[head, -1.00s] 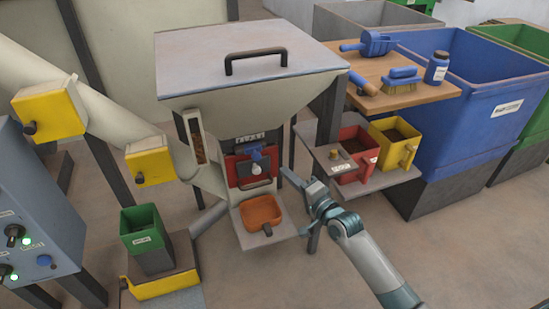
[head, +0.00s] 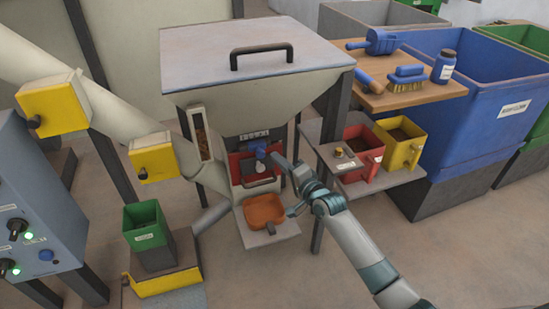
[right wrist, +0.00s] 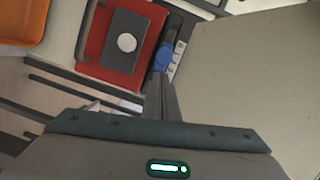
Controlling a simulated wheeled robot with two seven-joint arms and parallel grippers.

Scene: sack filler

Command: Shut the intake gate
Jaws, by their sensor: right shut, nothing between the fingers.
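A red panel (head: 243,171) is on the front of the hopper, below its funnel. A blue handle (head: 261,149) is at its top edge, with a white round knob (head: 262,167) below. My right gripper (head: 277,157) is shut and empty, its fingertips just right of the blue handle. In the right wrist view the fingertips (right wrist: 160,78) are close to the blue handle (right wrist: 163,57); I cannot tell whether they touch. Two yellow boxes (head: 55,107) (head: 153,158) with dark knobs sit on the sloping pipe. No label I can read names the intake gate. My left gripper is out of view.
An orange tray (head: 265,210) sits on a shelf under the red panel. Right of the gripper, a side shelf (head: 397,176) holds red and yellow bins. A wooden board (head: 420,94) above holds a scoop, brush and bottle. A control box (head: 30,215) stands at left.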

